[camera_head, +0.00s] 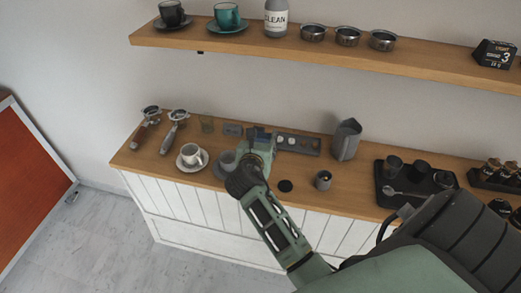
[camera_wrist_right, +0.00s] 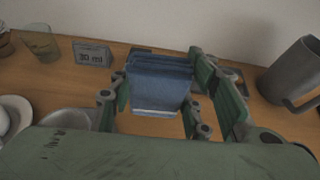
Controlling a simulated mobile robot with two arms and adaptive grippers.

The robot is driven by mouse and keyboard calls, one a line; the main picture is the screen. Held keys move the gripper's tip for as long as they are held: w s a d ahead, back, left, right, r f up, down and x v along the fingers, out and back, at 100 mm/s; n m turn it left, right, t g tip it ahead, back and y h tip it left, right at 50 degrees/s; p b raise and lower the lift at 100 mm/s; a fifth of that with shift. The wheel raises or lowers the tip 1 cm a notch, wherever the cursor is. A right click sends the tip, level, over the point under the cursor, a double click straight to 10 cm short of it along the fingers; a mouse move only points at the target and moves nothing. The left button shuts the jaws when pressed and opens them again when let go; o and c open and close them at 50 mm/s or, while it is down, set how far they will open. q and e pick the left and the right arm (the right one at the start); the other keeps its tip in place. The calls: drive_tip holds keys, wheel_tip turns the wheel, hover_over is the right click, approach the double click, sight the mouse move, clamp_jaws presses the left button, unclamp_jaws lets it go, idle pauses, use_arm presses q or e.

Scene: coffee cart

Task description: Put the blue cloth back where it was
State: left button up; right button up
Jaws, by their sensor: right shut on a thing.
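The blue cloth (camera_wrist_right: 158,85) is a folded block between the fingers of my right gripper (camera_wrist_right: 163,92) in the right wrist view. The fingers are shut on it. In the head view my right gripper (camera_head: 260,143) is over the back middle of the wooden counter (camera_head: 225,180). Only a small blue part of the cloth (camera_head: 262,131) shows there, the rest being hidden by the gripper. I cannot tell whether the cloth touches the counter. My left gripper is not in view.
A "30 ml" block (camera_wrist_right: 92,54) and a glass (camera_wrist_right: 40,41) stand left of the cloth. A grey pitcher (camera_head: 346,140) stands right, beyond a grey holder (camera_head: 300,145). A white cup (camera_head: 191,153) and a grey cup (camera_head: 228,160) are nearby. A shelf (camera_head: 290,48) runs above.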

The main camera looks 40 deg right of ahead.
drive_tip(key=shift+w+a+f, duration=0.1)
drive_tip(key=shift+w+f, duration=0.05)
drive_tip(key=shift+w, duration=0.05)
wheel_tip(320, 180, down, 3)
drive_tip(key=shift+f, duration=0.45)
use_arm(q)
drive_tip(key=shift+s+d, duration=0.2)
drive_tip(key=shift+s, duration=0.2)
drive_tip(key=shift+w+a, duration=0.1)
use_arm(e)
drive_tip(key=shift+f, duration=0.1)
drive_tip(key=o, duration=1.2)
drive_tip(key=shift+c, duration=0.2)
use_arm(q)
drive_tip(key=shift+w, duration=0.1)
